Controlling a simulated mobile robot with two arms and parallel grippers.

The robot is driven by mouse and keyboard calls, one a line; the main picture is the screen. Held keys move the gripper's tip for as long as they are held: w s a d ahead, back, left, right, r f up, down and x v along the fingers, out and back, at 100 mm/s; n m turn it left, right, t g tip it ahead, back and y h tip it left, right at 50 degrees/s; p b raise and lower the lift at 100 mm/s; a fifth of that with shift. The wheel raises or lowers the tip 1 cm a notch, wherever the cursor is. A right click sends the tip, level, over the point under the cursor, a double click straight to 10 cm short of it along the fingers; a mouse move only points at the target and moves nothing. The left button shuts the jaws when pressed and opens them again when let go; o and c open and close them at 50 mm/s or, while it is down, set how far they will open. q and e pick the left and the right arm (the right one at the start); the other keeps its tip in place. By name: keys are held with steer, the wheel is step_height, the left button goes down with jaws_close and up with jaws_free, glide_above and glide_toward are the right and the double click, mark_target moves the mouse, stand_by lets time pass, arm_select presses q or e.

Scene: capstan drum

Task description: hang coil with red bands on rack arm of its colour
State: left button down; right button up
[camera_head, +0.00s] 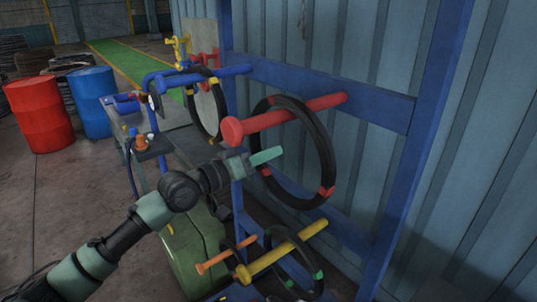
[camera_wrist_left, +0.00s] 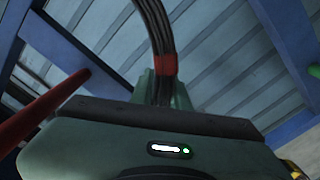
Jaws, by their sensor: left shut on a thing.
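The coil with red bands (camera_head: 327,160) is a black ring with red wraps, upright at the rack in the head view. The red rack arm (camera_head: 265,120) sticks out from the blue frame and appears to pass through the upper part of the ring. I cannot tell whether the ring rests on it. My left gripper (camera_head: 266,156) is shut on the coil's near left side, just below the red arm. In the left wrist view the coil (camera_wrist_left: 157,25) rises from the fingers at a red band, with the red arm (camera_wrist_left: 45,108) to its left. My right gripper is not in view.
A blue rack arm (camera_head: 180,82) with a black coil (camera_head: 221,110) is at the upper left. Below are a yellow arm (camera_head: 275,257) with a green-banded coil (camera_head: 318,284) and an orange arm (camera_head: 225,255). A blue post (camera_head: 425,150) stands right. Red and blue drums stand far left.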

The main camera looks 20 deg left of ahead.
arm_select(q)
steer(key=shift+f, duration=0.2)
steer(key=c, duration=1.3)
jaws_free()
steer(key=b+v, duration=0.4)
steer(key=v, duration=0.4)
steer(key=shift+w+f, duration=0.1)
steer(key=shift+w, duration=0.05)
